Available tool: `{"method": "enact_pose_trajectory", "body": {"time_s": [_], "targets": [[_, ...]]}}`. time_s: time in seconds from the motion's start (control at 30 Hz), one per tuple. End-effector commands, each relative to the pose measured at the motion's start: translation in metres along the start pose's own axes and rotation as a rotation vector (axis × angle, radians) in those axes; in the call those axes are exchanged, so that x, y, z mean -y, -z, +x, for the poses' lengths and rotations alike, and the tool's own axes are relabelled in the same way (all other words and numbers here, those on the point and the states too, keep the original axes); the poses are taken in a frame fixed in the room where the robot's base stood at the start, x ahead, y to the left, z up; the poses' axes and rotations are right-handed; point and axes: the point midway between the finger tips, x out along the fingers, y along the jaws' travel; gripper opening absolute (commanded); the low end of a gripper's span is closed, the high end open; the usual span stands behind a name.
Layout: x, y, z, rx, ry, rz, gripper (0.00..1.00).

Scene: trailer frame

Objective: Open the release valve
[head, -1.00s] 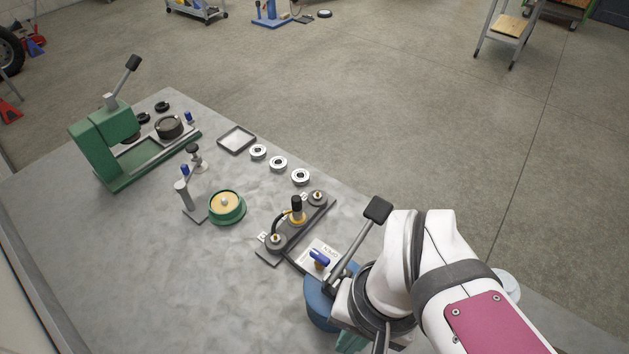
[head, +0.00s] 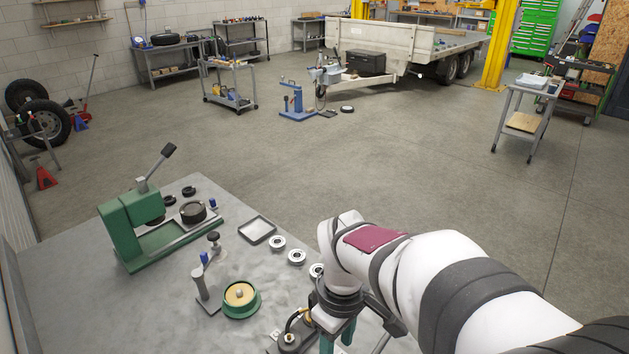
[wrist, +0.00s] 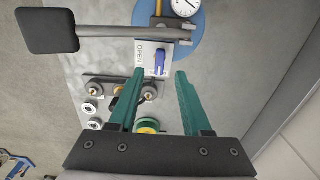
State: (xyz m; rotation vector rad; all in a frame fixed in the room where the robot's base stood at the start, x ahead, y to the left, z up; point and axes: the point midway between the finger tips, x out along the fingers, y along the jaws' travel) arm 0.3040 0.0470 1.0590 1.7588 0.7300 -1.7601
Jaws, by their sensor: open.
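The release valve has a blue handle (wrist: 160,57) on a small brassy body, beside a white plate marked OPEN (wrist: 142,57) in the wrist view. The handle points roughly up and down in that picture. My gripper (wrist: 161,76) is open, with its two green fingers apart and nothing between the tips. The valve handle appears just beyond the fingertips, between them in the picture; contact is not visible. In the head view my gripper (head: 337,338) is low at centre right, and my arm hides the valve.
A black-padded lever (wrist: 110,32) crosses above the valve in the wrist view. A blue round body (wrist: 195,40) and dial gauge (wrist: 187,6) are close by. A bench fixture (head: 300,335), green round dish (head: 241,298) and green press (head: 135,225) stand on the grey bench.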

Motion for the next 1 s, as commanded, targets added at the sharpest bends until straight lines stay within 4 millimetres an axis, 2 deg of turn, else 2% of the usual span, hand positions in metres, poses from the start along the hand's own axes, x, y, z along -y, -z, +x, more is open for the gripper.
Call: {"method": "enact_pose_trajectory", "body": {"time_s": [0.1, 0.2, 0.33, 0.57, 0.83, 1.0], "targets": [[0.001, -0.001, 0.026, 0.003, 0.003, 0.001, 0.49], [0.000, 0.000, 0.038, 0.002, 0.001, 0.000, 0.49], [0.000, 0.000, 0.046, -0.001, 0.000, 0.001, 0.49], [0.000, 0.000, 0.046, -0.001, -0.001, 0.001, 0.49], [0.000, 0.000, 0.046, -0.001, -0.001, 0.001, 0.02], [0.000, 0.000, 0.046, -0.001, 0.000, 0.001, 0.00]]}}
